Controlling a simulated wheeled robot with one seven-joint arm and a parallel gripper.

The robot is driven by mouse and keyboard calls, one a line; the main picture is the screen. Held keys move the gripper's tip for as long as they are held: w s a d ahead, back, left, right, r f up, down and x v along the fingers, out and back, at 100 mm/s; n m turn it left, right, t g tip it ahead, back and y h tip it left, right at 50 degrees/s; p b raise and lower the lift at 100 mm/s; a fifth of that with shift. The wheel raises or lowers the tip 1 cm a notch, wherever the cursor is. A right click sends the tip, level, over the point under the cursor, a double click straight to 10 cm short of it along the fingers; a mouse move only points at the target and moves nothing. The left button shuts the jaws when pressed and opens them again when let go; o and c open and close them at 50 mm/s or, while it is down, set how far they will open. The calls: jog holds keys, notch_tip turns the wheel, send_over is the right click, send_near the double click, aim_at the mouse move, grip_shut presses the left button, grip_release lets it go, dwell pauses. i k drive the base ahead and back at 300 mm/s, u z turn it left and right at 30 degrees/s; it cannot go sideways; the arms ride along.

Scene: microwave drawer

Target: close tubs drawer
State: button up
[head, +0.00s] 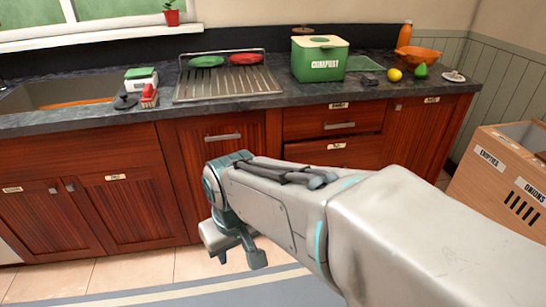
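A stack of dark red wooden drawers stands right of centre under the counter. The upper drawer (318,122) has a small label and a metal handle and looks flush. The lower drawer (345,153) also has a label, but my arm covers much of its lower part. The labels are too small to read, so I cannot tell which is the tubs drawer or whether the lower one stands out. My gripper (240,259) hangs low, left of and in front of the stack, pointing down. Its fingers are apart, with nothing visible between them.
A bin cabinet marked onions (500,180) stands at the right. Floor and a blue rug (170,295) lie open at lower left.

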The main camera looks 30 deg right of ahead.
aim_at(345, 151)
jog(key=z, duration=0.5)
jog(key=i, duration=0.3)
jog(key=z, duration=0.75)
jog(key=i, duration=1.15)
jog(key=u, duration=0.4)
